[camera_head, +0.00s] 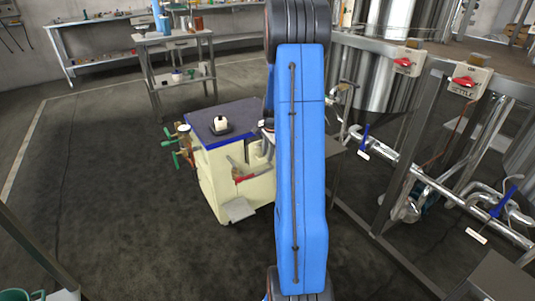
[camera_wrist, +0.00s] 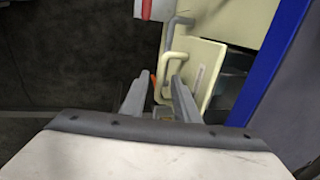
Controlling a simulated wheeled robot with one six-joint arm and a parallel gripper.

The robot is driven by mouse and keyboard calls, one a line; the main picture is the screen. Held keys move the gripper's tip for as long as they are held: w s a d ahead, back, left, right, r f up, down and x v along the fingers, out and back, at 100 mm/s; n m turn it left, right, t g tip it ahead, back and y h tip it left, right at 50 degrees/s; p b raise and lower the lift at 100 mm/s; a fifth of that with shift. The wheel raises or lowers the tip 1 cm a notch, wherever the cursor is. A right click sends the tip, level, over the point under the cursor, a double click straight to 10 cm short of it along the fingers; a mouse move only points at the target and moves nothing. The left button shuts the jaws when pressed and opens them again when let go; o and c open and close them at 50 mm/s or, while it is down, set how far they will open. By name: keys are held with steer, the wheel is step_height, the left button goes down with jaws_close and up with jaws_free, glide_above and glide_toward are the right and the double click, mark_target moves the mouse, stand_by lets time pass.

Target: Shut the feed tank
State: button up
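A large steel tank (camera_head: 383,55) stands behind a metal frame at the upper right, and part of a second steel tank (camera_head: 522,150) shows at the right edge. I cannot tell which is the feed tank. Below them are pipes with a blue lever (camera_head: 364,137) and another blue lever (camera_head: 503,200), each near a white tag. Two boxes with red handles, one at the left (camera_head: 405,62) and one at the right (camera_head: 468,83), are on the frame. My gripper (camera_wrist: 160,95) is open in the wrist view, with nothing clearly held, over a cream cart (camera_wrist: 207,62). My arm hides it in the head view.
The cream cart (camera_head: 215,180) with a blue-edged top stands left of my arm. A grey bent handle (camera_wrist: 171,38) is ahead of my fingers. A small table (camera_head: 178,78) and a long bench (camera_head: 100,53) are at the back.

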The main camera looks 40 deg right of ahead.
mark_target(256, 145)
jaws_close()
steer(key=shift+w, duration=0.1)
steer(key=shift+w+d+r, duration=0.1)
steer(key=shift+w+d, duration=0.2)
steer(key=shift+w, duration=0.75)
steer(key=shift+w+d, duration=0.25)
steer(key=shift+w, duration=0.8)
jaws_free()
